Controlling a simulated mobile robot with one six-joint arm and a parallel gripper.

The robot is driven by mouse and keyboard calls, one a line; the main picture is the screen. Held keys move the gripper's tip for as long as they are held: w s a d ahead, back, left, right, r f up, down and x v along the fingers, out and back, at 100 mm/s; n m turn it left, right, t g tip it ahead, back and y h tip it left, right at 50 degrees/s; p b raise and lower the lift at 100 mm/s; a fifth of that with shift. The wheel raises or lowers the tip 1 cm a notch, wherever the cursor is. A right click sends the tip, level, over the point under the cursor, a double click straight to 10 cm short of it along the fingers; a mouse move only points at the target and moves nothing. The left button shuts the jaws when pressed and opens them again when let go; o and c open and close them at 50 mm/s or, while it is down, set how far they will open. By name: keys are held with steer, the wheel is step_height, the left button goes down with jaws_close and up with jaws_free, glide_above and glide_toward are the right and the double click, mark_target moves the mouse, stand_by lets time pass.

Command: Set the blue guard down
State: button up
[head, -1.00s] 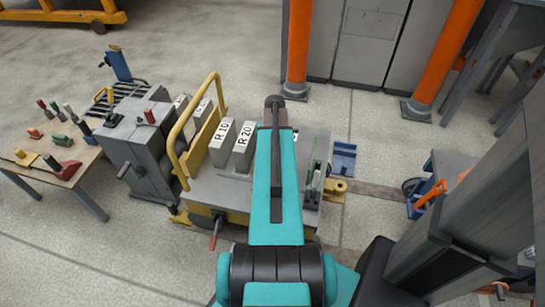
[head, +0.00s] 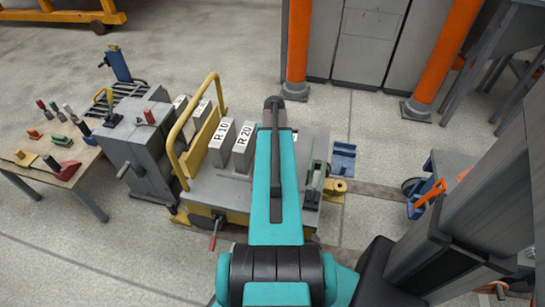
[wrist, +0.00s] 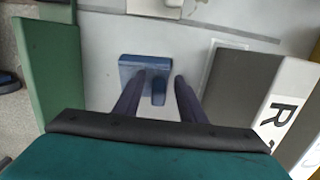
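In the wrist view the blue guard (wrist: 133,75), a flat blue plate with a raised tab, rests on a light grey surface. My gripper (wrist: 158,88) is above it with its two dark fingers apart, one on each side of the tab. A gap shows between the tab and each finger. The left finger overlaps the plate in the picture. In the head view my arm hides both the guard and the fingertips.
A green panel (wrist: 45,70) stands left of the guard in the wrist view, and a block marked R (wrist: 280,115) is at right. In the head view a cart (head: 210,190) carries labelled blocks (head: 243,147) and a yellow handrail (head: 180,130). Another blue part (head: 343,157) lies right of the cart.

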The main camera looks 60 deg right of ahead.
step_height(320, 180, up, 12)
steer(key=d+p, duration=0.1)
steer(key=p, duration=0.1)
steer(key=shift+w, duration=0.15)
stand_by(0.4)
steer(key=shift+r, duration=0.1)
stand_by(0.6)
